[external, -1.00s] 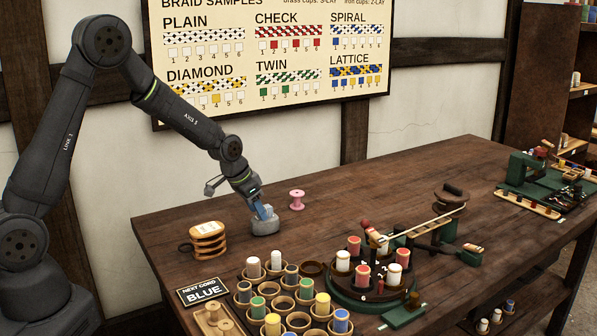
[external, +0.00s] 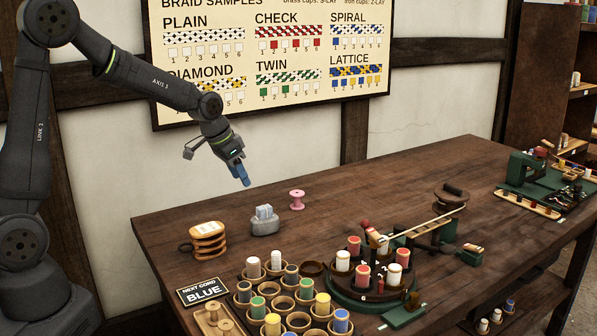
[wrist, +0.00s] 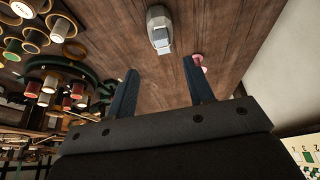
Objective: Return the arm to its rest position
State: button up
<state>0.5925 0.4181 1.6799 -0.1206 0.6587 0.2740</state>
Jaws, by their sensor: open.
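My gripper (external: 243,181) hangs in the air above the back left part of the table (external: 330,200), its blue fingers pointing down. In the wrist view my gripper (wrist: 158,85) has its two fingers spread apart with nothing between them. A small grey block-like object with a pale top (external: 265,222) stands on the table below the gripper, apart from it. That grey object also shows in the wrist view (wrist: 159,28), beyond the fingertips.
A pink spool (external: 297,199) stands right of the grey object. An orange stack (external: 208,240) is at the left, near a sign reading BLUE (external: 203,291). Cups with bobbins (external: 285,305) and a round braiding stand (external: 370,292) fill the front. The air around my gripper is clear.

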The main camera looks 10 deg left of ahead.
aim_at(259, 208)
jog(key=shift+f, duration=0.1)
dwell(0.3)
jog(key=x, duration=1.2)
jog(key=shift+r, duration=1.3)
